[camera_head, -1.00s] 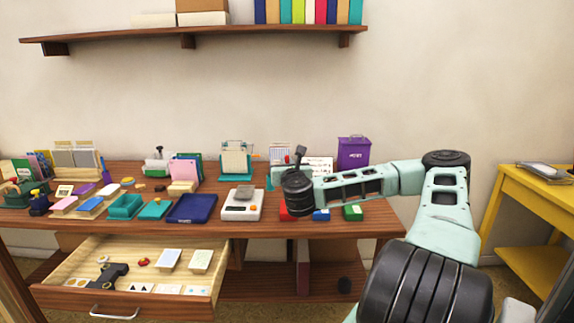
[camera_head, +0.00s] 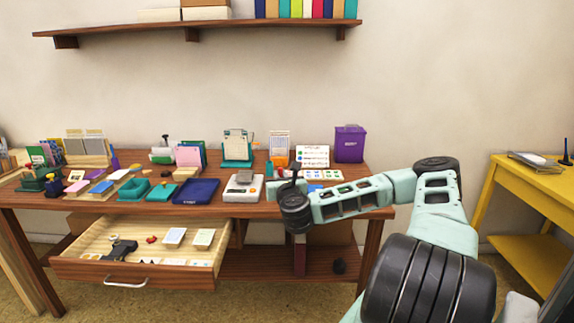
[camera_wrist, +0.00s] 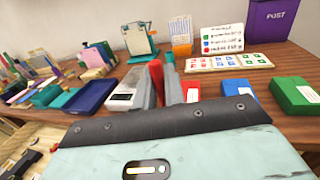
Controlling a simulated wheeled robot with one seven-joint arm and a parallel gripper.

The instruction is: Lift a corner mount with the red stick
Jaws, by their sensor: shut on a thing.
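My gripper (camera_wrist: 163,84) is shut on a red stick (camera_wrist: 155,75), which stands up between its grey fingers in the wrist view. In the head view my gripper (camera_head: 292,180) is in front of the table's right half, and the stick is too small to make out. The open wooden drawer (camera_head: 75,270) is at lower left, well away from my gripper. It holds pale cards (camera_head: 203,239), a black tool (camera_head: 122,249) and a small red item (camera_head: 151,239). Small flat pieces lie near its front wall; I cannot tell whether one is a corner mount.
The table (camera_head: 232,210) bears a navy tray (camera_head: 196,191), a white scale (camera_head: 243,187), teal pads and a purple post box (camera_head: 349,144). Blue (camera_wrist: 238,88) and green (camera_wrist: 296,97) boxes sit near my gripper. A yellow table (camera_head: 545,195) stands at right.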

